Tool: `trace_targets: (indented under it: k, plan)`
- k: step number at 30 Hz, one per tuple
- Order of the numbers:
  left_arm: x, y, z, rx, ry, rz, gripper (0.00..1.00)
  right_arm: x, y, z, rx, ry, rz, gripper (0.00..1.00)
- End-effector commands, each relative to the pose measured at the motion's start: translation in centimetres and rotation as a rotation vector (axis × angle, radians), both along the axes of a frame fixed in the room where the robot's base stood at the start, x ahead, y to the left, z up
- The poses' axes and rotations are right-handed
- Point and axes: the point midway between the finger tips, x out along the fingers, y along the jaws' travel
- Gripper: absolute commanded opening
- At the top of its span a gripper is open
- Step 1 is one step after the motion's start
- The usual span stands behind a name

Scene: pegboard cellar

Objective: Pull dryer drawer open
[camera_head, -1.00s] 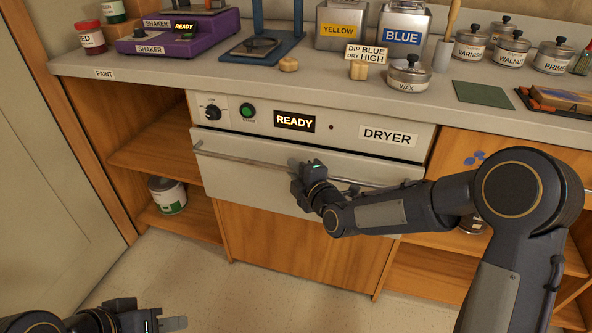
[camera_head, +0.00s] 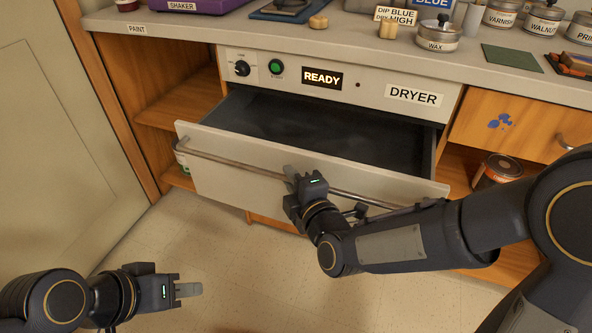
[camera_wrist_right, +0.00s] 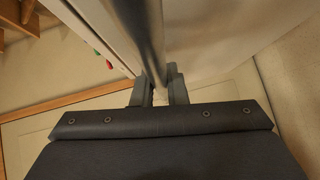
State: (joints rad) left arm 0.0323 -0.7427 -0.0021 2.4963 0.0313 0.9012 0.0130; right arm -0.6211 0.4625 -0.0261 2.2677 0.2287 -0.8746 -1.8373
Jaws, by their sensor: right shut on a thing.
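The dryer drawer (camera_head: 235,167) stands pulled out from the counter front, and its dark, empty-looking inside shows behind the white front panel. A metal bar handle (camera_head: 240,167) runs along the panel. My right gripper (camera_head: 292,172) is shut on this bar near its middle. In the right wrist view the bar (camera_wrist_right: 140,35) passes between the two fingers (camera_wrist_right: 160,92). My left gripper (camera_head: 190,289) is at the lower left, away from the drawer and over the floor. Its fingers point right, and their gap cannot be made out.
The dryer's panel above carries a lit READY display (camera_head: 322,79), a green button (camera_head: 277,67) and a black knob (camera_head: 241,68). The counter (camera_head: 200,27) holds tins and jars. Floor (camera_head: 200,240) in front is clear. A wooden drawer (camera_head: 520,122) is at right.

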Motion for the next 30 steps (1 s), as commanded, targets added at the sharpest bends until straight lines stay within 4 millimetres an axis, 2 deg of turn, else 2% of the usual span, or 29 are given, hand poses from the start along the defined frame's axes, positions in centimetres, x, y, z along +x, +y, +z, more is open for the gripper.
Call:
trace_targets:
  k: [9,10,14,23,26,30]
  plan:
    - [0.0,0.0,0.0,0.000,0.000,0.000,0.36,0.0,0.0,-0.1,0.000,0.002,-0.002,0.00]
    - [0.0,0.0,0.0,0.000,0.000,0.000,0.36,0.0,0.0,-0.1,0.000,0.002,-0.002,0.17]
    - [0.0,0.0,0.0,0.000,0.000,0.000,0.36,0.0,0.0,-0.1,0.000,0.001,-0.001,0.34]
    - [0.0,0.0,0.0,0.000,0.000,0.000,0.36,-0.1,-0.1,0.0,0.000,0.000,0.000,0.34]
    - [0.0,0.0,0.3,0.000,0.000,0.000,0.36,-0.9,-0.4,0.3,0.000,0.000,0.000,0.34]
    - [0.0,0.0,1.0,0.000,0.000,0.000,0.36,-2.9,-1.4,0.7,0.000,0.000,0.001,0.34]
